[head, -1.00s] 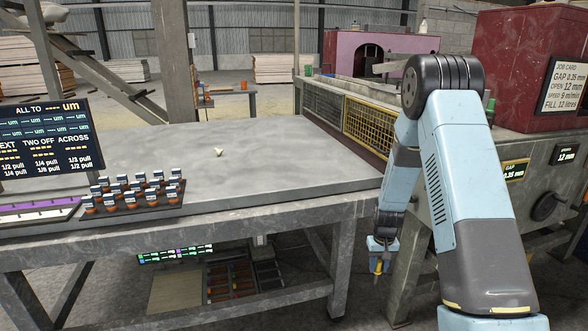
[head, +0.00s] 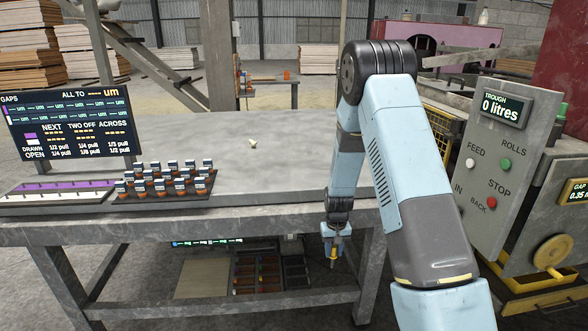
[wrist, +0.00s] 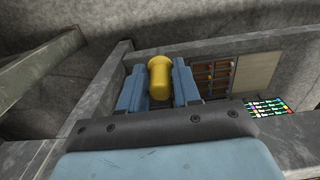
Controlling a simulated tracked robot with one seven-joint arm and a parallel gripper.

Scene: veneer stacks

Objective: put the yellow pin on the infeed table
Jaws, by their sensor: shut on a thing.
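My gripper (head: 333,250) hangs low at the front edge of the grey table, below its top, in the head view. It is shut on the yellow pin (head: 333,263), which shows as a small yellow tip. In the wrist view the yellow pin (wrist: 160,77) sits between the two blue fingers, its rounded end showing. The grey table (head: 290,165), which I take for the infeed table, has a broad bare top behind and above my gripper. A small pale piece (head: 253,143) lies on it.
A rack of several small orange-and-white bottles (head: 165,183) stands at the table's front left, by a purple-and-white strip (head: 62,190) and a screen (head: 72,125). A control panel (head: 500,165) stands at right. A shelf with compartments (head: 258,272) is under the table.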

